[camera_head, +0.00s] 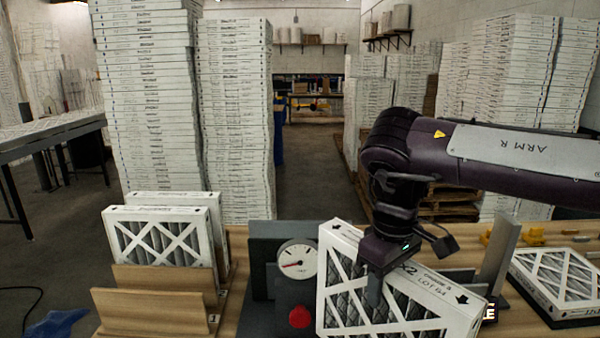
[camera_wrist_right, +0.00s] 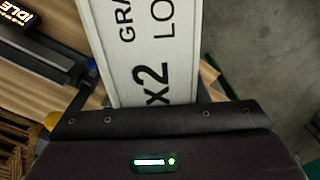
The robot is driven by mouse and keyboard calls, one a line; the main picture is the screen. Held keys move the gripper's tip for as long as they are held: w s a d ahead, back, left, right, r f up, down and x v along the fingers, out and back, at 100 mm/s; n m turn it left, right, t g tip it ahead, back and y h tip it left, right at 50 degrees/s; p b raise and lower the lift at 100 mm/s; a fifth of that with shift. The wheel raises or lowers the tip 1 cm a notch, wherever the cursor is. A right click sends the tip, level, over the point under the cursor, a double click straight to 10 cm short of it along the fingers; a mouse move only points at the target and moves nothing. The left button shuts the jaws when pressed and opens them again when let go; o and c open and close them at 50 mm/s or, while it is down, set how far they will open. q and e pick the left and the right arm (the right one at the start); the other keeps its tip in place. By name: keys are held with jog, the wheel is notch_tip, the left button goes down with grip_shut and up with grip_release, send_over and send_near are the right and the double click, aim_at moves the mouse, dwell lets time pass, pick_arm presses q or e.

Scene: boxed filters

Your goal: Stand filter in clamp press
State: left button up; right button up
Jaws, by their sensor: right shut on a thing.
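My right gripper (camera_head: 374,285) is shut on the top edge of a white-framed pleated filter (camera_head: 345,300). The filter is tilted, its left corner higher than its right. Its printed white edge (camera_wrist_right: 147,50) fills the middle of the right wrist view, reading "x2". The fingertips are hidden in that view. The clamp press, a dark grey upright with a round gauge (camera_head: 297,260) and a red knob (camera_head: 300,317), is just left of the held filter. The filter's lower end is cut off, and I cannot tell whether it touches the press. My left gripper is not in view.
Two filters (camera_head: 160,235) stand in a wooden rack (camera_head: 150,300) at left. Another filter (camera_head: 560,275) lies on a black tray at right, beyond a grey upright plate (camera_head: 499,255). A small display (camera_wrist_right: 20,15) reads "IDLE". Tall filter stacks (camera_head: 150,110) stand behind the bench.

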jog(key=d+m, duration=0.1)
jog(key=m, duration=0.1)
jog(key=d+m, duration=0.2)
jog(key=m, duration=0.1)
jog(key=w+d+m, duration=0.1)
jog(key=m, duration=0.1)
jog(key=shift+w+d+f+m, duration=0.1)
jog(key=shift+d+f+m, duration=0.05)
jog(key=shift+d+m, duration=0.2)
